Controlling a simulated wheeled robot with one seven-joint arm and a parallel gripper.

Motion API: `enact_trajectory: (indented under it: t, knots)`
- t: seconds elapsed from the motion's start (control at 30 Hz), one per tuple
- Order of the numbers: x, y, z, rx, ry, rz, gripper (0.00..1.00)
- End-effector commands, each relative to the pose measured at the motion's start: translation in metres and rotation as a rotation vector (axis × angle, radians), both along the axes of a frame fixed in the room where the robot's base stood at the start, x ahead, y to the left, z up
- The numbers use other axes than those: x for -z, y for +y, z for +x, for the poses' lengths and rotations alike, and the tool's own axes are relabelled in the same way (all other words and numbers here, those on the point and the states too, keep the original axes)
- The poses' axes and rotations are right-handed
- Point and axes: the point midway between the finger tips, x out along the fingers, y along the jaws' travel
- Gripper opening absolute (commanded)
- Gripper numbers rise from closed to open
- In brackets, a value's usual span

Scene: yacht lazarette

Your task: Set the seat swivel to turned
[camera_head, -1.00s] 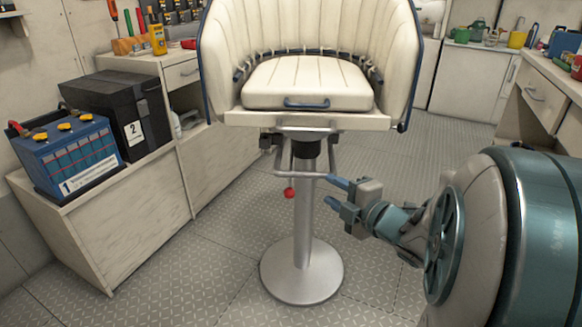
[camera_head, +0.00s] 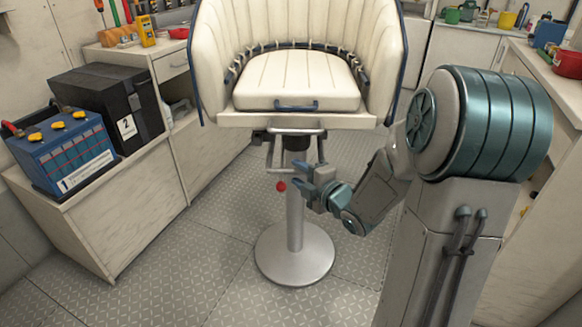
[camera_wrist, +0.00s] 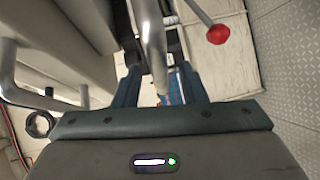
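The cream seat (camera_head: 296,80) stands on a grey metal pedestal (camera_head: 295,225) and faces the camera. A metal loop bar (camera_head: 283,132) hangs below the seat front, and a lever with a red knob (camera_head: 281,187) hangs beside the post. My gripper (camera_head: 308,168) is just right of the post, below the seat. In the wrist view my gripper (camera_wrist: 160,88) is open. A metal bar (camera_wrist: 152,40) runs between its two blue fingers; I cannot tell whether they touch it. The red knob (camera_wrist: 217,34) shows to the right of the fingers there.
A blue battery (camera_head: 65,150) and a black box (camera_head: 110,105) sit on the low cabinet (camera_head: 110,215) at left. A workbench (camera_head: 160,60) with tools is behind them. A counter with a red bowl (camera_head: 567,63) is at right. The floor around the pedestal base is clear.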

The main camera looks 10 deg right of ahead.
Motion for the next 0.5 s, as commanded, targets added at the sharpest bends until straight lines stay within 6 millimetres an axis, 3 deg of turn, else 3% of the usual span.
enact_trajectory:
  t: [0.2, 0.5]
  knots:
    - [0.006, 0.012, 0.028, 0.000, 0.000, 0.000, 0.38]
    - [0.006, 0.016, 0.036, 0.001, 0.000, 0.000, 0.38]
